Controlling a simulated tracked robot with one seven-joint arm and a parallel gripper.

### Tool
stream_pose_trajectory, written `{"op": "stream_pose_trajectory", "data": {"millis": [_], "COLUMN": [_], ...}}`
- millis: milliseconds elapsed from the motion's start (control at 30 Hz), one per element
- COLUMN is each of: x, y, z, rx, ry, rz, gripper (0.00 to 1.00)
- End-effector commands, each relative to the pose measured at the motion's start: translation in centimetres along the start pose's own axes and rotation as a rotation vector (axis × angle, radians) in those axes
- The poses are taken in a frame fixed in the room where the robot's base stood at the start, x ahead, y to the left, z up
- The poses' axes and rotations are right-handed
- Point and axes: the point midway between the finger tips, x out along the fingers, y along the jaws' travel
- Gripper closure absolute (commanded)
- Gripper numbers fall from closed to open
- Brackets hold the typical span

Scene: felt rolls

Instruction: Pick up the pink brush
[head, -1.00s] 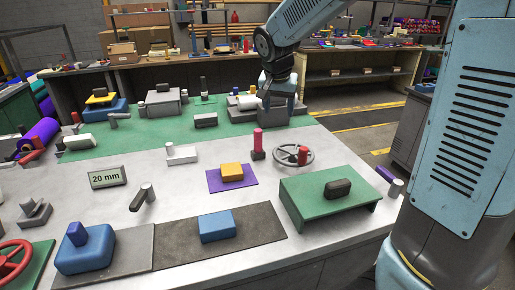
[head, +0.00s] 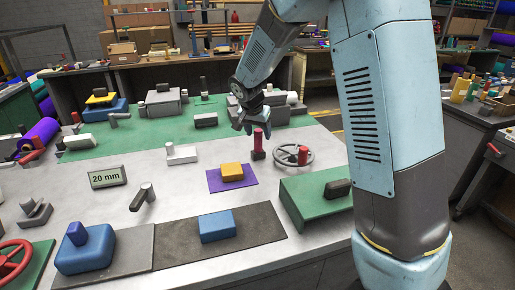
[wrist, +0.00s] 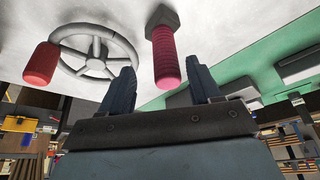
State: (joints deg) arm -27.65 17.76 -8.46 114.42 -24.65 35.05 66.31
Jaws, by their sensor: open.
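The pink brush (head: 258,144) stands upright on the grey bench, a ribbed pink cylinder on a dark base. It also shows in the wrist view (wrist: 165,52), with its dark base farther from the camera. My gripper (head: 257,122) is just above the brush in the head view. In the wrist view my gripper (wrist: 160,66) is open, with one finger on each side of the brush's pink end. Gaps show on both sides, so the fingers do not appear to touch it.
A grey handwheel (head: 286,158) with a red knob (head: 303,155) stands close to the right of the brush. A yellow block (head: 232,171) on a purple felt lies in front. A green stand (head: 312,203) is at front right. Green mat (head: 145,138) lies behind.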

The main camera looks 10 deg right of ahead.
Motion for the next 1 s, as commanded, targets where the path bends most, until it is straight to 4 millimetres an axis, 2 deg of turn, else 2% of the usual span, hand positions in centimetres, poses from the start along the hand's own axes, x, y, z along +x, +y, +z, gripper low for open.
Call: {"op": "stream_pose_trajectory", "data": {"millis": [333,700,933,1000], "x": [1.8,6.0,6.1,6.1], "y": [-0.1,-0.7,-0.7,-0.7], "z": [-0.1,-0.2,-0.3,-0.3], "rx": [0.001,0.001,0.001,0.001], "ry": [0.000,0.000,0.000,0.000], "rz": [0.001,0.001,0.000,0.000], "gripper": [0.37,0.37,0.37,0.44]}}
